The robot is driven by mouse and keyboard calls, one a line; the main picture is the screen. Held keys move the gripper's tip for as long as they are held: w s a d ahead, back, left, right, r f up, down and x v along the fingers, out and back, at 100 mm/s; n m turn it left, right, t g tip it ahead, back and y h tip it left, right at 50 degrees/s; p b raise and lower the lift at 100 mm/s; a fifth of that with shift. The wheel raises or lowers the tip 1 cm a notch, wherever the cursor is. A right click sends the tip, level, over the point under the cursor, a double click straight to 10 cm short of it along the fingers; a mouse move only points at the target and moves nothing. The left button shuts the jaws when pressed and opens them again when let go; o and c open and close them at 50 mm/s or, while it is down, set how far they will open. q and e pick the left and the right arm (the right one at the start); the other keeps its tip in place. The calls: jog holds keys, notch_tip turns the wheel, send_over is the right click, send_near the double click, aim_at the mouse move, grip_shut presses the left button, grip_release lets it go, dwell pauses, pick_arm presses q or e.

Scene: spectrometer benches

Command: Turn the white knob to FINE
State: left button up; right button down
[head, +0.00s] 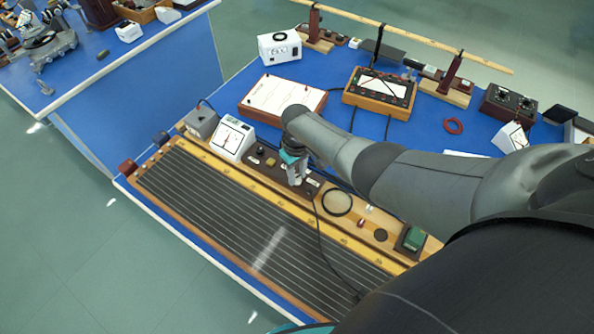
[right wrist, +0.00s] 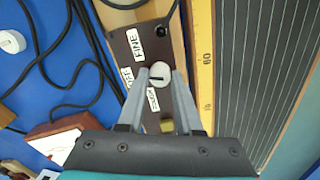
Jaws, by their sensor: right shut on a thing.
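The small round white knob (right wrist: 160,73) sits on a dark panel (right wrist: 165,40) in the right wrist view. A dark line on its top lies roughly crosswise in that view. The FINE label (right wrist: 138,42) is above and left of the knob. An OFF label (right wrist: 127,77) is to its left, partly hidden by a finger. A third label (right wrist: 153,98) is below, too small to read surely. My right gripper (right wrist: 160,80) is shut on the knob, one finger on each side. In the head view the right gripper (head: 296,178) points down at the panel; the knob is hidden there. My left gripper is out of view.
The panel lies on a long wooden board with a lined dark surface (head: 225,205) and a numbered yellow scale (right wrist: 202,60). A white meter (head: 233,138) stands left of the gripper. A black cable (head: 322,235) crosses the board. A black ring (head: 337,203) lies to the right.

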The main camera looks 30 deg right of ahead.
jog(key=m+p, duration=0.1)
jog(key=m, duration=0.3)
jog(key=shift+m, duration=2.2)
jog(key=c, duration=0.6)
grip_release()
jog(key=shift+r+p, duration=0.15)
jog(key=shift+p, duration=0.15)
